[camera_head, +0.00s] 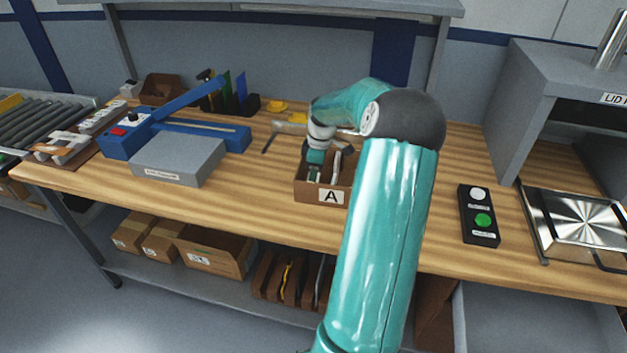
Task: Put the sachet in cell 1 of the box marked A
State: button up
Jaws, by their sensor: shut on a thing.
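The box marked A (309,190) is a brown open carton on the wooden bench, with its white A label on the front wall. My gripper (315,172) reaches down into the box at its left part. It is shut, but what it holds is too small and too hidden to make out, so I cannot tell the sachet for certain. Pale and dark items show inside the box to the right of my gripper. My teal arm covers the right side of the box, and the cell numbers are not readable.
A grey block (178,160) and a blue lever device (125,140) stand on the bench to the left. A black button panel (479,215) and a shiny metal plate (583,222) are to the right. Bench space between the grey block and the box is clear.

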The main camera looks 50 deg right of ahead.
jog(key=shift+s+f, duration=0.15)
jog(key=shift+f, duration=1.45)
jog(key=shift+f, duration=0.2)
jog(key=o, duration=1)
jog(key=shift+c, duration=0.2)
jog(key=shift+r, duration=0.1)
